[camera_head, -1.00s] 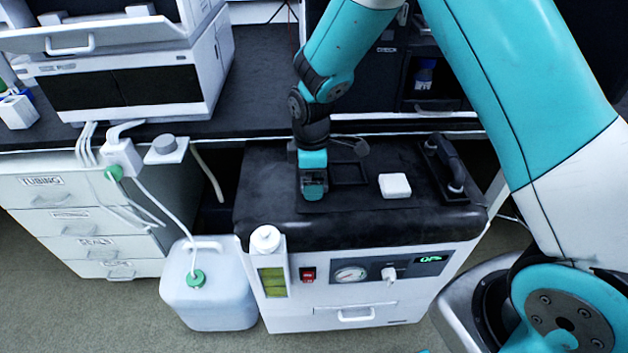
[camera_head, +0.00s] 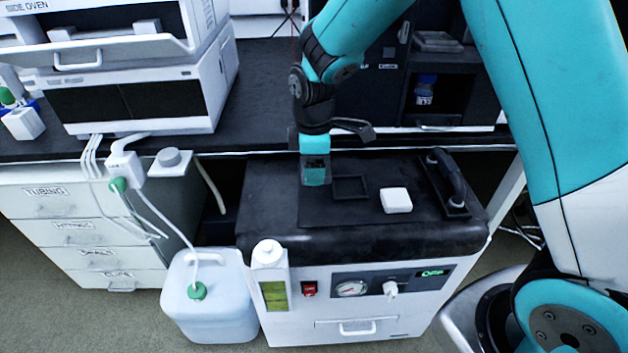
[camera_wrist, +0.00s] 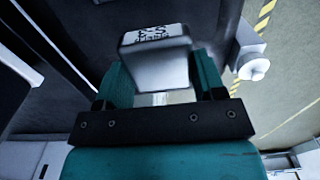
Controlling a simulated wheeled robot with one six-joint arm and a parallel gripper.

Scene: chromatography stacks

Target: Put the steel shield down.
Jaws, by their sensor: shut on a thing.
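My gripper (camera_head: 315,176) points down over the left back part of the dark mat (camera_head: 345,213) on top of the white pump cabinet. In the wrist view my gripper (camera_wrist: 162,78) has its two teal fingers closed on the steel shield (camera_wrist: 160,68), a pale metal block with black lettering on one face. In the head view the shield is not clearly told apart from the gripper, and I cannot tell its height above the mat. A thin black square frame (camera_head: 350,180) lies on the mat just right of my gripper.
A white block (camera_head: 396,200) sits on the mat, right of the frame. A black handle (camera_head: 450,185) stands at the cabinet's right edge. The bench with ovens (camera_head: 140,105) is behind. The mat's front is bare.

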